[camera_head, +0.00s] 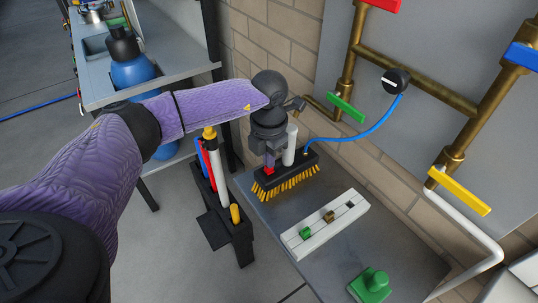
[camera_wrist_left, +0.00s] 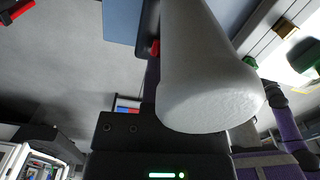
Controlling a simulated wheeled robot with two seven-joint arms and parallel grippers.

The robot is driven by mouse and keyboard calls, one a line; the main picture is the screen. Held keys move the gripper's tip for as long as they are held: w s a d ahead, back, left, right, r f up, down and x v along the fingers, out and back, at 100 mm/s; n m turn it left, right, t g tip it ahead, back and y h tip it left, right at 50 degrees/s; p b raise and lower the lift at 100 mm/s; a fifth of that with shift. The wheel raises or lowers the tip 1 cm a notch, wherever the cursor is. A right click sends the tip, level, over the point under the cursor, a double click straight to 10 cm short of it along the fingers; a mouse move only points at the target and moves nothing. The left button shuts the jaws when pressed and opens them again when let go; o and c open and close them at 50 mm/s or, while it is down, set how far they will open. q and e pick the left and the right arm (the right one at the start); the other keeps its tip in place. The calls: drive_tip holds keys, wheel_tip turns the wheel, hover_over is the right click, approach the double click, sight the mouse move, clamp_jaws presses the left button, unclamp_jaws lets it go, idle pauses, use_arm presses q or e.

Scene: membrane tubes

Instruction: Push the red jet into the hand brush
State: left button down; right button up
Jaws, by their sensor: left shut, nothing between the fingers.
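The hand brush (camera_head: 289,177) has a black body, yellow bristles and an upright white handle (camera_head: 290,147). It stands near the left end of the grey table, with a blue hose joined to it. The red jet (camera_head: 269,171) shows as a small red block at the brush's top left side, just under my left gripper (camera_head: 268,161). How deep it sits in the brush I cannot tell. My left gripper is shut and points down at the jet, with nothing between its fingers. In the left wrist view the white handle (camera_wrist_left: 205,85) fills the middle, with a bit of red jet (camera_wrist_left: 154,48) beside it.
A white holder (camera_head: 310,243) with a green jet (camera_head: 306,233), a brown jet (camera_head: 328,216) and an empty slot lies in front of the brush. A black rack (camera_head: 237,238) with tubes stands at left. Brass pipes (camera_head: 430,90) run along the wall.

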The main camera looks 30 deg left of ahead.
use_arm(q)
drive_tip(key=shift+f, duration=0.3)
